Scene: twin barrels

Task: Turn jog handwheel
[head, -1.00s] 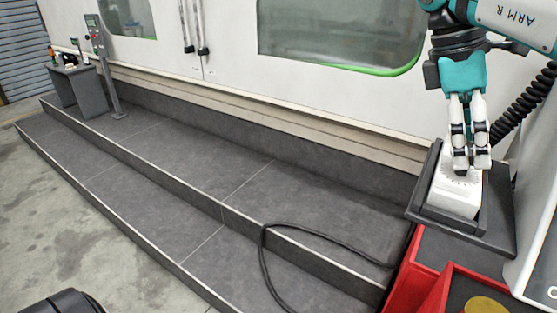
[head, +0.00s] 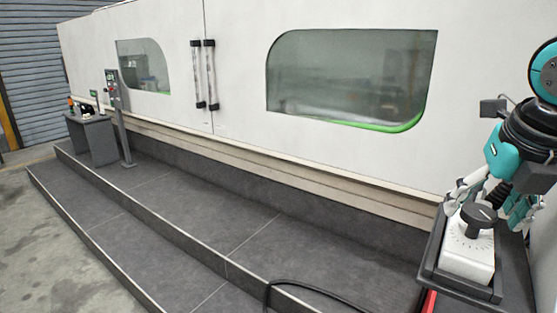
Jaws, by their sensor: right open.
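The jog handwheel is a white box (head: 468,256) with a black round knob (head: 474,218) and dial marks around it. It sits in a dark tray (head: 428,272) at the lower right of the head view. My right gripper (head: 485,212) is open. Its white and teal fingers are spread, one to the left of the knob and the other to its right, at the far side of the box. I cannot tell whether a finger touches the box or the knob. My left gripper is not in view.
A large white machine (head: 235,100) with windows and black door handles (head: 204,75) fills the back. Dark steps (head: 190,215) run along its front. A control post (head: 120,115) and a grey stand (head: 92,140) are at the left. A black cable (head: 310,287) lies on the steps.

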